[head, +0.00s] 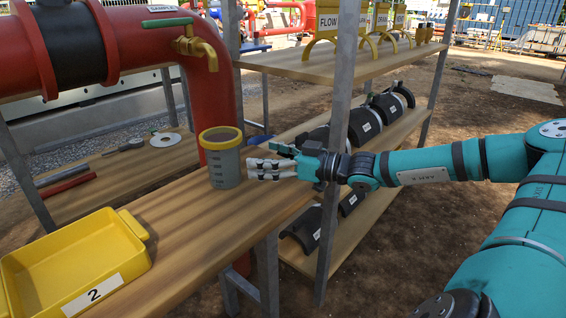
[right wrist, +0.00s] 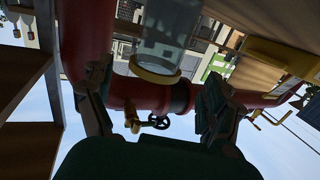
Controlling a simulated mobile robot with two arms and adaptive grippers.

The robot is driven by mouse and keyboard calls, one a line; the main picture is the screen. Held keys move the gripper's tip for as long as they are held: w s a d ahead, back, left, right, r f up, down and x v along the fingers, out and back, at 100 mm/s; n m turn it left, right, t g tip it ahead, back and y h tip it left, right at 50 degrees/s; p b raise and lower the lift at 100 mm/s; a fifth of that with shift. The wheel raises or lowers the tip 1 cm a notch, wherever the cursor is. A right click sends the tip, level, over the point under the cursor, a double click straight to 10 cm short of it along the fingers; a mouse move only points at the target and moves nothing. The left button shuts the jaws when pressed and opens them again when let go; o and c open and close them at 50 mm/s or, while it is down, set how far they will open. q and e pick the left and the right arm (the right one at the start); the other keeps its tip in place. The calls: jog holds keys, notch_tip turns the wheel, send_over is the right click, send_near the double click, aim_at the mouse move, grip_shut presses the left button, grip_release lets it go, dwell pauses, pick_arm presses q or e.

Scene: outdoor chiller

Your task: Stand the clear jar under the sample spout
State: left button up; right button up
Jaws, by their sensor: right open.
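The clear jar (head: 224,172) with a yellow rim and measuring marks stands upright on the wooden bench (head: 190,225). My right gripper (head: 262,168) is open just to the jar's right, its fingers pointing at it; I cannot tell whether they touch it. In the right wrist view, which is upside down, the jar (right wrist: 166,28) lies ahead between the open fingers (right wrist: 155,100). The sample spout, a yellow tap (head: 197,47) with a green handle, sticks out from the red pipe above and behind the jar. It also shows in the right wrist view (right wrist: 133,118). My left gripper is out of sight.
A yellow bin (head: 66,285) marked 2 is at the bench's near left. The red pipe (head: 222,95) comes down behind the jar. The bench between bin and jar is clear.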

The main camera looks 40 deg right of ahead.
jog(key=shift+v, duration=1.9)
